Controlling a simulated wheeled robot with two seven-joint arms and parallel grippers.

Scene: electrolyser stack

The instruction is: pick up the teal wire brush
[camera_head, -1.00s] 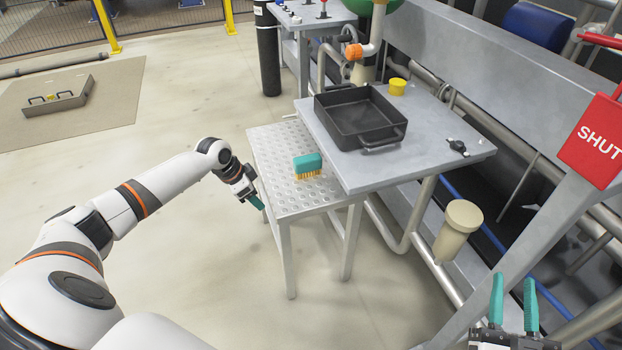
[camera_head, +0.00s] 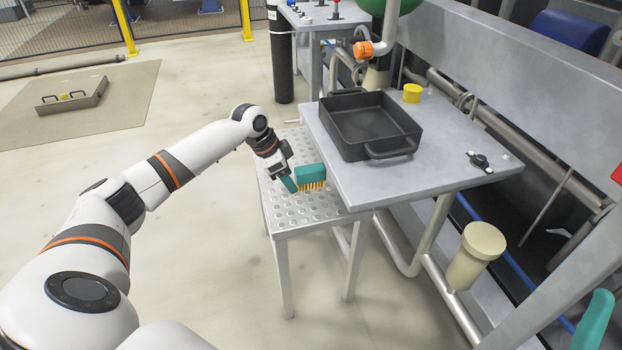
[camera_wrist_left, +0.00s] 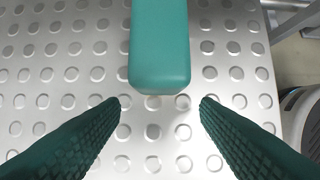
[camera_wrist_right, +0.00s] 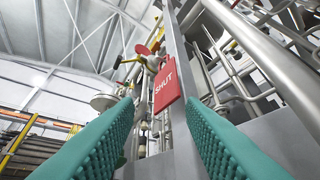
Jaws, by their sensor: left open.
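The teal wire brush (camera_head: 311,174) stands on the studded metal step (camera_head: 283,215), its yellow bristles down. In the left wrist view the brush's teal block (camera_wrist_left: 159,45) lies ahead of my fingertips, in line with the gap between them. My left gripper (camera_head: 290,185) is open and empty, just left of the brush and low over the step; it also shows in the left wrist view (camera_wrist_left: 160,102). My right gripper (camera_wrist_right: 160,110) is open and empty, facing a red SHUT sign; in the head view only a teal finger shows at the lower right edge.
A grey bench (camera_head: 430,178) stands right of the step, its top higher. It carries a black tray (camera_head: 340,140), a yellow cap (camera_head: 412,93) and a small black valve handle (camera_head: 480,160). A beige cylinder (camera_head: 474,255) stands below the bench.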

